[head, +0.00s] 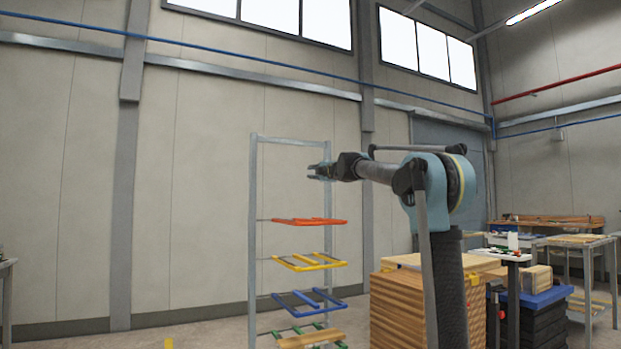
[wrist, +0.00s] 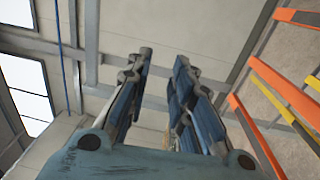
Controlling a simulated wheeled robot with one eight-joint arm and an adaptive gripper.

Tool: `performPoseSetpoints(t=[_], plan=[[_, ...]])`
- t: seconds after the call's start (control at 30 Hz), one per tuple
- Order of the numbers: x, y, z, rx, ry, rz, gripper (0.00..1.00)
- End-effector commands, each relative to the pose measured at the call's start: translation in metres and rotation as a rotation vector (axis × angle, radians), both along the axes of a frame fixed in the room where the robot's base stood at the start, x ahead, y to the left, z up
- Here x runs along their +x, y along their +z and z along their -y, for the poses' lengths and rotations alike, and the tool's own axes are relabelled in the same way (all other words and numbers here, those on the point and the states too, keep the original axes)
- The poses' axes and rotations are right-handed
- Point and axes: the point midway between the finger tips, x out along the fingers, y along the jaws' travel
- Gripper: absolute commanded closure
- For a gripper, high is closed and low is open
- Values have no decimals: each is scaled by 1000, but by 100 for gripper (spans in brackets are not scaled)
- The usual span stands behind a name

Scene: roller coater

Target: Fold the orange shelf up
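The orange shelf (head: 308,221) is a flat frame of bars on a grey upright rack (head: 253,200). It lies about level and is the highest coloured shelf there. In the wrist view its orange bars (wrist: 283,88) show at the right, beside the fingers. My gripper (head: 312,171) is above the orange shelf in the head view and appears apart from it. In the wrist view the two fingers (wrist: 162,68) are spread with an empty gap between them.
Below the orange shelf are a yellow shelf (head: 310,263), a blue shelf (head: 308,303) and a green shelf carrying a wooden board (head: 310,339). Stacked wood (head: 395,310) stands right of the rack. Work tables (head: 585,241) stand farther right. The wall left of the rack is clear.

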Motion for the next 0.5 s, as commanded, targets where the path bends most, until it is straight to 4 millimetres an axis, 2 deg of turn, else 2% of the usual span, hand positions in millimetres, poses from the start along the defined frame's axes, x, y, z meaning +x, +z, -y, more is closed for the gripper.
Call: performPoseSetpoints(t=[0.3,0.5], plan=[[-40,-4,26,0,-1,-1,79],[-58,-6,37,0,-1,-1,79]])
